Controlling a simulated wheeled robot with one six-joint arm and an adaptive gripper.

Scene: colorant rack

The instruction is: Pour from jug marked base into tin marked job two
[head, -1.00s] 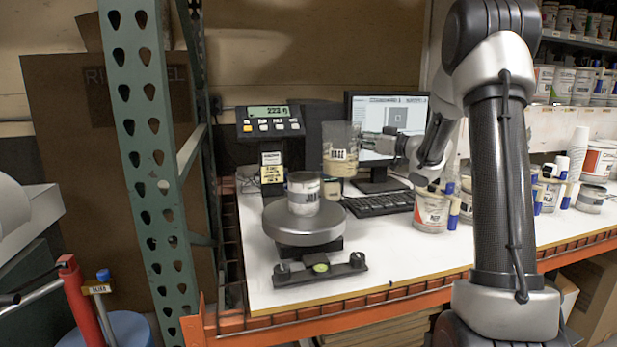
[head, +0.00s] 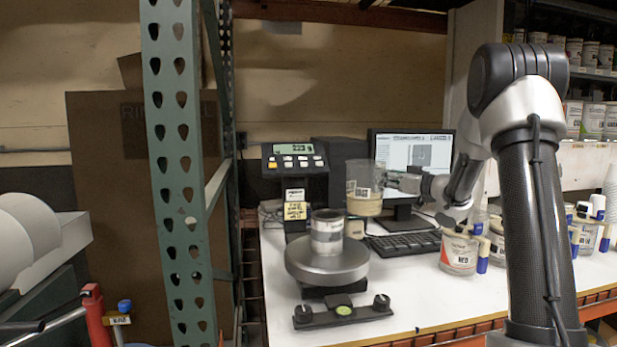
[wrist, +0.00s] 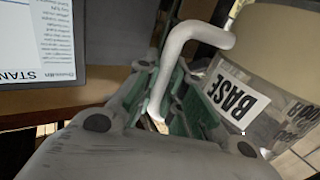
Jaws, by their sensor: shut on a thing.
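The clear jug (head: 364,187) holds pale beige contents in its lower part and hangs upright above the bench, a little right of and higher than the tin. Its label reads BASE in the wrist view (wrist: 236,101). My gripper (head: 398,181) is at the jug's right side, shut on its pale handle (wrist: 175,60). A metal tin (head: 327,233) with a pale label stands on the round scale plate (head: 327,264). The tin's wording is too small to read. The jug and tin are apart.
The scale display (head: 293,149) stands behind the tin, apparently reading 223 g. A monitor (head: 413,152) and keyboard (head: 402,241) are behind and right. A green rack post (head: 178,170) rises at left.

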